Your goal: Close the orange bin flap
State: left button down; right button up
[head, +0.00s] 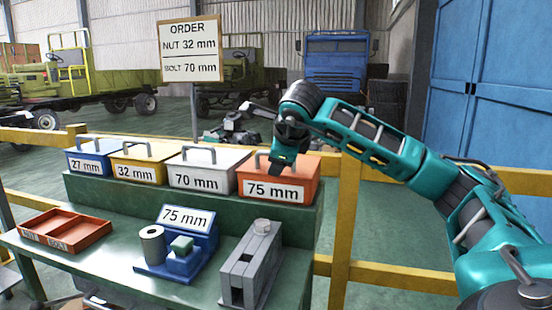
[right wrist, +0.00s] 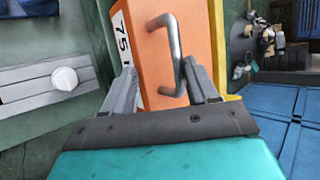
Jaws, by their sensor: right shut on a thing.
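The orange bin (head: 306,186) with the 75 mm label stands at the right end of the green raised shelf. Its top flap (head: 306,164) looks down, level with the other bins' tops, though my gripper hides part of it. My right gripper (head: 284,166) reaches down onto the flap. In the right wrist view the orange bin (right wrist: 148,78) and its grey bar handle (right wrist: 176,52) lie between the fingers of my right gripper (right wrist: 163,88). The gripper is shut on the handle. My left gripper is not in view.
Blue (head: 88,157), yellow (head: 137,166) and white (head: 201,170) bins stand left of the orange one. The bench holds an orange tray (head: 64,231), a blue 75 mm stand (head: 178,253) and a grey block fixture (head: 250,265). A yellow rail (head: 345,230) runs behind.

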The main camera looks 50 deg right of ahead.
jog(key=p+v, duration=0.1)
jog(key=v, duration=1)
jog(key=shift+s+a+r, duration=0.2)
jog(key=shift+s+r, duration=0.05)
